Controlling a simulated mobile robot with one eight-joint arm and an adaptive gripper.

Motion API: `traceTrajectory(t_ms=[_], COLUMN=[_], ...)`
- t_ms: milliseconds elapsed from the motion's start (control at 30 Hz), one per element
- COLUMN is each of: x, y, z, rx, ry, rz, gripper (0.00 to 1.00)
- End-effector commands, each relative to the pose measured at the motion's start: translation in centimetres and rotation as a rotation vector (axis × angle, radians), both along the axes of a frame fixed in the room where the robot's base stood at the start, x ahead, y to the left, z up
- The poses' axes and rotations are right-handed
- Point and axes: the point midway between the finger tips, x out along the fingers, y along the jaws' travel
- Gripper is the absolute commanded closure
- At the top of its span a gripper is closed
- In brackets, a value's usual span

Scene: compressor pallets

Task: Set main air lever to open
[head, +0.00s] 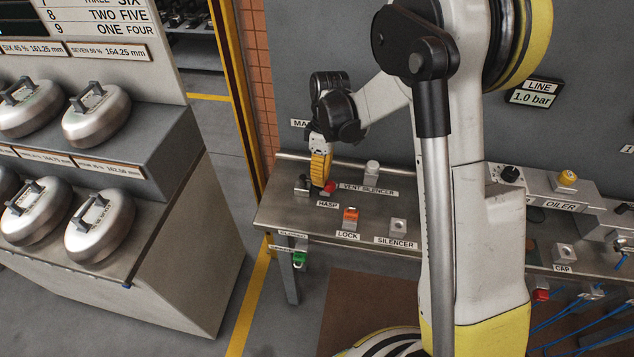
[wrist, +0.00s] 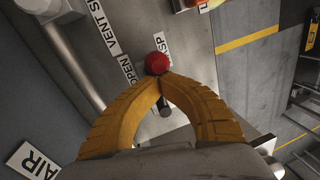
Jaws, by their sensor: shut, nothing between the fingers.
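The main air lever shows as a red knob (head: 329,188) at the left end of the grey bench. In the wrist view the round red knob (wrist: 157,63) sits right at my fingertips, beside an OPEN label (wrist: 127,68). A dark stem shows between the fingers below it. My gripper (head: 319,184) points down, with its yellow fingers shut at the tips and nothing between them. In the wrist view the fingertips (wrist: 160,77) overlap the knob's lower edge; I cannot tell whether they touch it. The lever's exact angle is partly hidden by the fingers.
The bench (head: 375,213) also carries a white vent silencer (head: 372,168), an orange-topped lock block (head: 350,219) and a silencer block (head: 398,228). A LINE gauge (head: 533,97) reads 1.0 bar. A rack of metal stones (head: 97,113) stands at the left.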

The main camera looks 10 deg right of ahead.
Motion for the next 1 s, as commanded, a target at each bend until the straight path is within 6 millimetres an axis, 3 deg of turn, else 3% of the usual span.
traceTrajectory(t_ms=[333, 800, 833, 900, 933, 1000], x=[0.23, 0.3, 0.3, 0.3, 0.32, 0.36], y=[-0.92, -0.98, -0.98, -0.99, -0.97, -0.91], z=[-0.12, -0.11, -0.11, -0.11, -0.11, -0.1], rx=[-0.013, -0.013, -0.013, -0.013, -0.013, -0.012], ry=[0.009, 0.009, 0.009, 0.009, 0.009, 0.007], rz=[0.103, 0.113, 0.113, 0.113, 0.113, 0.114], gripper=[1.0, 1.0, 0.96, 0.75, 0.69, 0.69])
